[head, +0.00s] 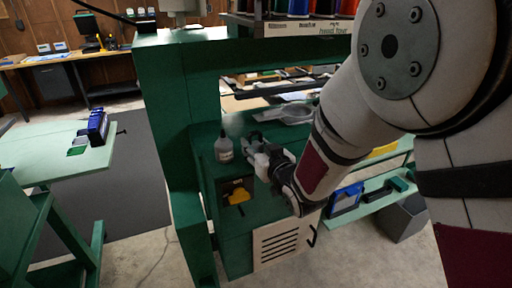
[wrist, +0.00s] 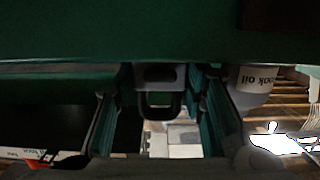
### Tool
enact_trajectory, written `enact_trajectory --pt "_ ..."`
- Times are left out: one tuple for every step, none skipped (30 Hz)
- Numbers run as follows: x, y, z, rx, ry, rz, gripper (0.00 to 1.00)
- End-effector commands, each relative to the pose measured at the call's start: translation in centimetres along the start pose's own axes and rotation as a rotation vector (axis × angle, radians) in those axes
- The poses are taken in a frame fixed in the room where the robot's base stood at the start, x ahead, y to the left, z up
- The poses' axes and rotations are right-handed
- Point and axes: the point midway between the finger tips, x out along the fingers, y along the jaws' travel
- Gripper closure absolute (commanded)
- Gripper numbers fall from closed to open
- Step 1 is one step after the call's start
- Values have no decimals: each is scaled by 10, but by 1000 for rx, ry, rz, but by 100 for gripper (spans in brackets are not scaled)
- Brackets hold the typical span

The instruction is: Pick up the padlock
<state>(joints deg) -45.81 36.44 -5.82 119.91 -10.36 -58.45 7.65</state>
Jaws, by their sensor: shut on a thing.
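The padlock (wrist: 158,74) is a grey body with a dark U-shaped shackle, seen in the wrist view between the two green-faced fingers. My gripper (wrist: 160,82) is shut on it, one finger on each side. In the head view my gripper (head: 257,150) is over the green machine bed, just right of a white bottle. The padlock cannot be made out clearly there, and I cannot tell whether it touches the surface.
The white bottle (head: 224,149) stands close to my gripper; its label shows in the wrist view (wrist: 257,78). A yellow item (head: 237,196) sits in a dark recess below. The green upright (head: 168,150) and crossbeam (head: 270,52) frame the work area.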

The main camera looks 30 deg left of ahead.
Motion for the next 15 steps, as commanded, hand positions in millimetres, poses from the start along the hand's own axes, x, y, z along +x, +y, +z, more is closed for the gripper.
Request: enact_trajectory --pt "0 0 -3 0 3 0 94" --pt "0 0 -5 0 3 0 94" --pt "-1 0 -8 0 4 0 94" --pt "-1 0 -10 0 4 0 94" --pt "-2 1 -13 0 4 1 94" --pt "-2 1 -17 0 4 1 94" --pt "-3 1 -20 0 5 1 94" --pt "-3 1 -25 0 5 1 94" --pt "-4 1 -30 0 6 1 94" --pt "-5 1 -35 0 6 0 94" --pt "-8 2 -36 0 3 2 94" --pt "-18 4 -33 0 0 3 94" --pt "-25 6 -33 0 1 3 94" --pt "-32 8 -32 0 0 4 94" --pt "-41 9 -32 0 1 4 94"
